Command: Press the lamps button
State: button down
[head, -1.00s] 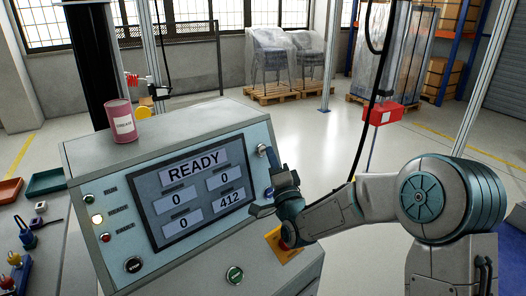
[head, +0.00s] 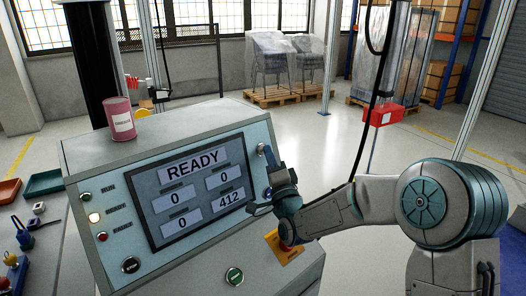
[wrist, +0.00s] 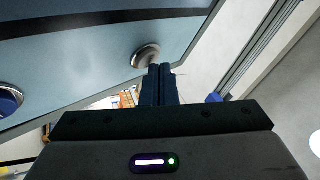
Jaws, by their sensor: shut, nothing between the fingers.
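The grey console (head: 200,118) carries a sloped panel with a screen reading READY. A silver round button or knob (head: 261,149) sits right of the screen's upper corner; it also shows in the wrist view (wrist: 146,54). A blue button (wrist: 10,100) lies below it, partly hidden in the head view. A black button (head: 131,265) and a green button (head: 234,276) sit lower on the console. Their labels are too small to read, so I cannot tell which is the lamps button. My gripper (wrist: 161,70) is shut and empty, its fingertips close to the silver one; contact cannot be told.
Three small indicator lamps line the panel's left side, the middle one (head: 95,218) pale and bright. A red stop button on a yellow plate (head: 284,248) lies below my wrist. A pink can (head: 120,120) stands on the console top.

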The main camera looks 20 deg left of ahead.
jog(key=shift+w+a+b, duration=0.1)
jog(key=shift+a+b, duration=0.1)
jog(key=shift+b, duration=0.1)
jog(key=shift+d, duration=0.1)
dwell(0.5)
jog(key=shift+s+d+r+b, duration=0.15)
jog(key=shift+s+d+b, duration=0.25)
jog(key=shift+d, duration=0.15)
jog(key=d, duration=0.1)
jog(key=s+d, duration=0.1)
jog(key=d, duration=0.1)
jog(key=s+d+r+b, duration=0.1)
jog(key=shift+s+d+r, duration=0.1)
jog(key=shift+s+d, duration=0.05)
dwell(0.9)
